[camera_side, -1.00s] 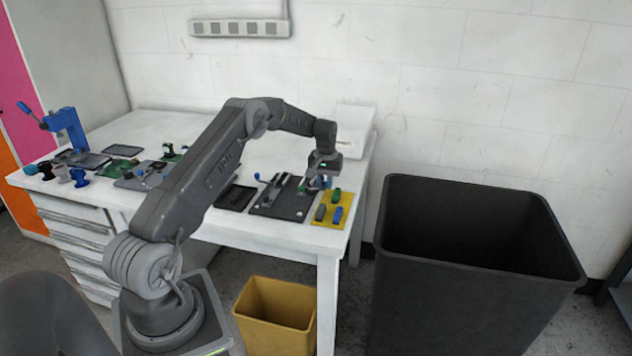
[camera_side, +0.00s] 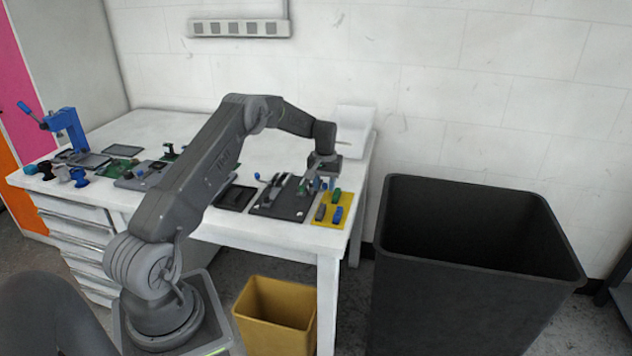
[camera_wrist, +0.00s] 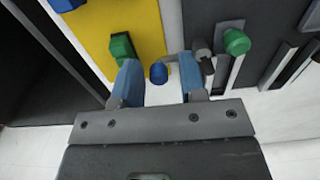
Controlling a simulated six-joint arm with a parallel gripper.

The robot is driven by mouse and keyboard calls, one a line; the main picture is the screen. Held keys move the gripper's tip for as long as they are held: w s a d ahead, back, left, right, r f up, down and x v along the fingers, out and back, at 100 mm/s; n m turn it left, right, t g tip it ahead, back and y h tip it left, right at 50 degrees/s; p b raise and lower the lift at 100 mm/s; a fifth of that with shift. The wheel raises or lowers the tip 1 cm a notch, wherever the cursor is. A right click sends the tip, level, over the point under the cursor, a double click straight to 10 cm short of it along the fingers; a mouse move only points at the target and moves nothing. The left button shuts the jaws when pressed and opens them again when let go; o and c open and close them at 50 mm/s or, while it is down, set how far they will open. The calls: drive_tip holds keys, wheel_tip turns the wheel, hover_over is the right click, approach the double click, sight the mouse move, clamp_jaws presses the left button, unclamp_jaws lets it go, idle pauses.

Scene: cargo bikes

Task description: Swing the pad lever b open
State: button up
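My gripper (camera_wrist: 160,90) is open, its two blue fingers apart. In the side view my gripper (camera_side: 323,184) is low at the back right of the dark board (camera_side: 268,207). In the wrist view a blue knob (camera_wrist: 158,73) shows between the fingertips; I cannot tell whether they touch it. A grey lever part (camera_wrist: 203,50) is just past the right fingertip, with a green knob (camera_wrist: 236,42) on the dark board beyond. Another lever with a blue knob (camera_side: 258,177) stands at the board's left. No label shows which is pad lever b.
A yellow mat (camera_side: 347,204) with green, grey and blue blocks lies right of the board. A black pad (camera_side: 236,197) is left of it. A large dark bin (camera_side: 470,290) stands right of the table.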

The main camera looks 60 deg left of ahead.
sight(325, 183)
drive_tip(key=shift+w+r, duration=0.1)
drive_tip(key=shift+r, duration=3.6)
drive_tip(key=shift+r, duration=0.1)
drive_tip(key=s+d+r+m+t, duration=0.15)
drive_tip(key=s+d+r, duration=0.25)
drive_tip(key=d+r, duration=0.6)
drive_tip(key=s+d+r+m+t, duration=0.1)
drive_tip(key=s+d+r+m, duration=0.3)
drive_tip(key=d+r, duration=0.55)
drive_tip(key=s+d+f+m+t, duration=0.1)
drive_tip(key=s+d, duration=0.6)
drive_tip(key=s, duration=0.4)
drive_tip(key=s+d+f+m+t, duration=0.1)
drive_tip(key=s+d+m+t, duration=0.1)
drive_tip(key=s+d, duration=0.5)
drive_tip(key=s, duration=0.4)
drive_tip(key=shift+d+f, duration=0.2)
drive_tip(key=shift+d, duration=0.1)
